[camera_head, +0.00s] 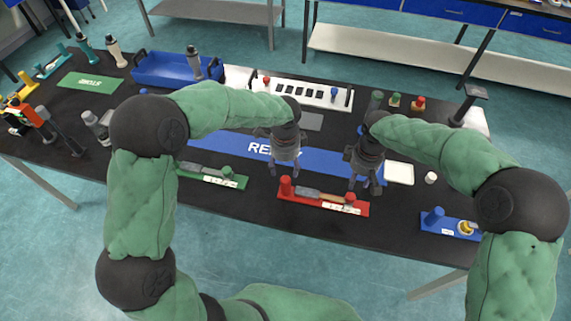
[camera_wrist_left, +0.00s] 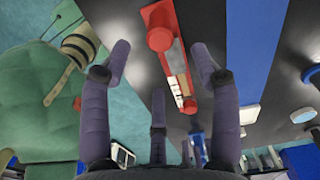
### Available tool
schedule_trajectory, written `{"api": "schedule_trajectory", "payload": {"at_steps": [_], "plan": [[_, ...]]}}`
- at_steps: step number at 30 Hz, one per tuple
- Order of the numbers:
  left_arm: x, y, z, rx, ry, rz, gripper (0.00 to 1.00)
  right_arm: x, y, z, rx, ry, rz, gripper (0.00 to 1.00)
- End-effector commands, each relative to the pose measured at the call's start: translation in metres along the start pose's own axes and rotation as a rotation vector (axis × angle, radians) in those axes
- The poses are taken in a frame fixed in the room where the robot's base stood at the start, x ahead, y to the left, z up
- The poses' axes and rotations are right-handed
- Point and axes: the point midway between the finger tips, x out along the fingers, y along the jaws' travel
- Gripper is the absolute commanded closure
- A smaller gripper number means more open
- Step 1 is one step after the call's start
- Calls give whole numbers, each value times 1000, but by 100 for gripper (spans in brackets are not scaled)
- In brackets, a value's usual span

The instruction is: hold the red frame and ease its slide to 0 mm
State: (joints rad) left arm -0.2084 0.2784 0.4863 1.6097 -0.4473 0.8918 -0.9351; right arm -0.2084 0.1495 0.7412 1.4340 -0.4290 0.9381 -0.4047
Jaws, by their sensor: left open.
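The red frame (camera_head: 322,207) lies on the black table in front of both grippers. It has a red post (camera_head: 285,188) at its left end, a red knob (camera_head: 349,199) near its right end, a grey-and-brown slide (camera_head: 315,195) between them and a white scale strip. The scale reading is too small to tell. My left gripper (camera_head: 284,172) is open and empty, above and behind the left post. In the left wrist view the red frame (camera_wrist_left: 158,17) shows beyond its spread fingers, apart from them. My right gripper (camera_head: 365,189) has spread fingers near the frame's right end; contact is unclear.
A green frame (camera_head: 238,182) lies to the left and a blue frame (camera_head: 435,222) to the right. A blue mat (camera_head: 240,150) lies behind. A blue tray (camera_head: 165,72) and a white rack (camera_head: 300,88) stand farther back. Bare table surrounds the red frame's front.

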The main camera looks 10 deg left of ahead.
Motion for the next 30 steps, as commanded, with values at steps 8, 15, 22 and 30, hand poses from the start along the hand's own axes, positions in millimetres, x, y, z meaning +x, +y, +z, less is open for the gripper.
{"api": "schedule_trajectory", "payload": {"at_steps": [8,15,22,30], "plan": [[46,2,0,1,-1,6,38,0,0,0,0,0,0,61],[81,2,0,2,-1,5,38,0,0,0,0,0,0,61],[96,1,0,2,0,2,38,0,0,0,0,0,0,61],[98,1,-1,2,1,1,38,0,0,0,0,0,0,61]]}}
